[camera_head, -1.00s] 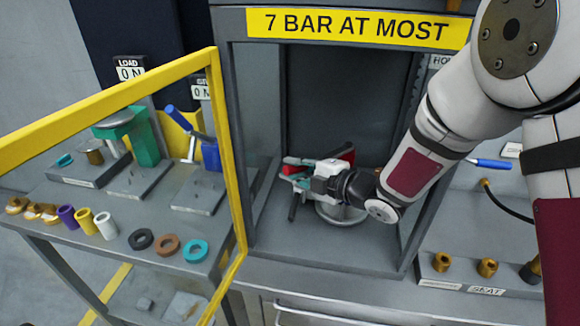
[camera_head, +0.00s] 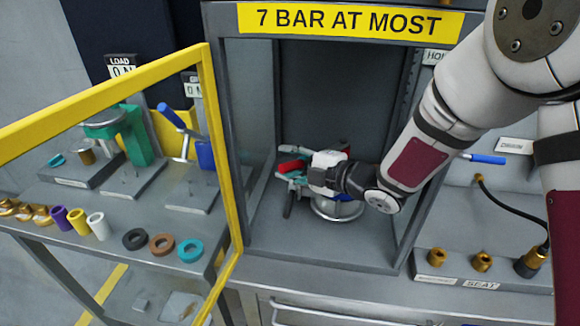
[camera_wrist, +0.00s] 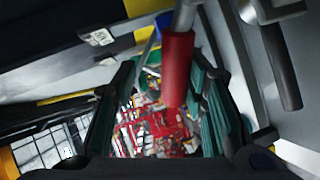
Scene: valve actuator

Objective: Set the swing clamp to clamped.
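A red cylindrical grip on a metal rod (camera_wrist: 177,70) runs down from the top of the wrist view. It may be the swing clamp's handle. My gripper (camera_wrist: 165,85) is open, with a green-padded finger on each side and the grip in front of the gap, closer to the right finger. I cannot tell whether they touch. In the head view my gripper (camera_head: 288,178) points left inside the grey bay, low above a round metal base (camera_head: 338,210). A red part (camera_head: 291,166) shows at the fingertips. The clamp's body and its setting are mostly hidden by my gripper.
The bay (camera_head: 330,256) has grey side walls close around my wrist and a yellow sign (camera_head: 350,20) above. A yellow-framed panel (camera_head: 222,150) stands left, before a shelf with fixtures and coloured rings (camera_head: 190,250). Brass fittings (camera_head: 482,262) and a black hose lie right.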

